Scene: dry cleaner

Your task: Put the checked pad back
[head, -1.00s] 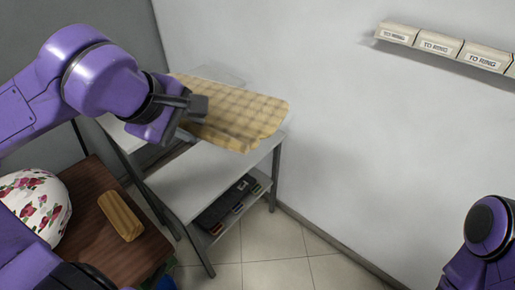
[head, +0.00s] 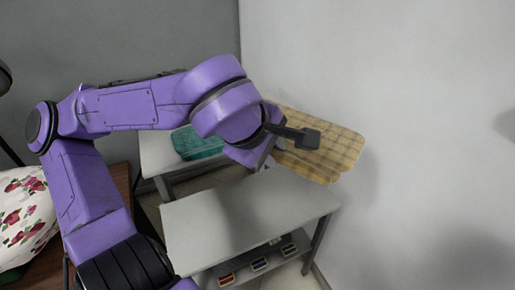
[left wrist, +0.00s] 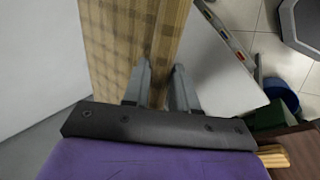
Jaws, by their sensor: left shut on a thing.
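The checked pad (head: 322,150) is a flat yellow-tan board with a plaid pattern, held up near the grey wall in the head view. It also shows in the left wrist view (left wrist: 115,45), seen along its edge. My left gripper (head: 300,138) is shut on the pad at its near left part; its fingers (left wrist: 160,85) lie against the pad's edge in the left wrist view. The pad hangs above the far side of the white table (head: 195,225), apart from its top as far as I can tell. My right gripper is out of view.
The white table's top is bare, with a lower shelf holding a dark tray (head: 262,262) of coloured items. Behind it a teal pad (head: 197,143) lies on another white surface. A floral padded form (head: 22,215) is at the left. The wall is close behind the checked pad.

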